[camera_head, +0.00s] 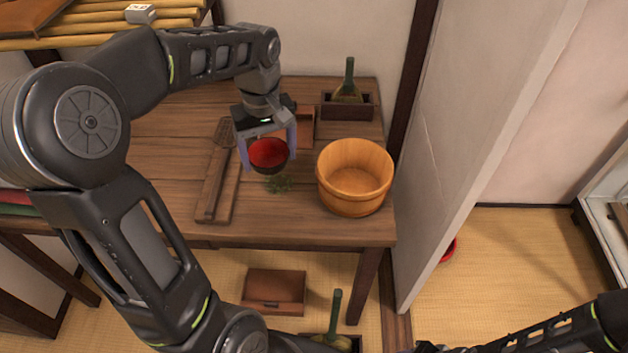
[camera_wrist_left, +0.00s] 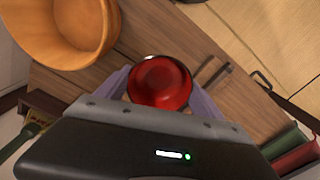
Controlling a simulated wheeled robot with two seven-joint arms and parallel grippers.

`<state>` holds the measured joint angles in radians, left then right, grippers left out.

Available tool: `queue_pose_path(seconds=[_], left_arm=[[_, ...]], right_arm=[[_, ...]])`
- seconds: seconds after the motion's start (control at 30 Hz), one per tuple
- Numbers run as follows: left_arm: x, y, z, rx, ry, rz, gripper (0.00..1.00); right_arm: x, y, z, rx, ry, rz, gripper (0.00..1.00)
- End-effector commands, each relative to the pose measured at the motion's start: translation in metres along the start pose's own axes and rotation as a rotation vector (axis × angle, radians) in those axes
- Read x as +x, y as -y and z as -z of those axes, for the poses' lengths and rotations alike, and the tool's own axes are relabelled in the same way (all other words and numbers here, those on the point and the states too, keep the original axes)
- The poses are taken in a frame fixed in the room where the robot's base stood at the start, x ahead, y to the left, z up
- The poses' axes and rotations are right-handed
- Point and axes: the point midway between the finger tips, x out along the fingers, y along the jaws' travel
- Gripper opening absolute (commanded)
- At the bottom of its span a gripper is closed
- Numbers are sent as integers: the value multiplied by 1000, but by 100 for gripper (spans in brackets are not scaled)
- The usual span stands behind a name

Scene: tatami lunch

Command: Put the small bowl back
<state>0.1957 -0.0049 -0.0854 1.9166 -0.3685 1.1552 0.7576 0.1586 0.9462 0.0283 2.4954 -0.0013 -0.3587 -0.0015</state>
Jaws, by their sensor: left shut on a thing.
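The small bowl (camera_head: 268,153) is red inside and dark outside in the head view. My left gripper (camera_head: 268,158) is shut on it, with one finger on each side, over the wooden table (camera_head: 160,130). The bowl also shows in the left wrist view (camera_wrist_left: 160,82), glossy red between the fingers. I cannot tell whether it touches the table. My right arm comes in at the lower right of the head view, and its gripper is not clearly visible.
A round wooden tub (camera_head: 355,180) stands right of the bowl.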

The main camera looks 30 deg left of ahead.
Motion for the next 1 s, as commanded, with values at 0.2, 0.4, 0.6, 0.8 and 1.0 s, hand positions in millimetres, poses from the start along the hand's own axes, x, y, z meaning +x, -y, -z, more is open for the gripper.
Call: queue_pose_path(seconds=[0.2, 0.4, 0.6, 0.8, 1.0], left_arm=[[6, 0, 0, 3, 1, 2, 35], [39, 0, -1, 4, 3, 3, 35], [62, -1, 0, 4, 1, 1, 35], [63, -1, 0, 4, 0, 0, 35], [73, -1, 0, 4, 1, 1, 35]], right_arm=[[0, 0, 0, 0, 0, 0, 36], [3, -1, 0, 0, 0, 0, 36], [4, -2, 0, 0, 0, 0, 36], [4, -2, 0, 0, 0, 0, 36], [5, -2, 0, 0, 0, 0, 36]])
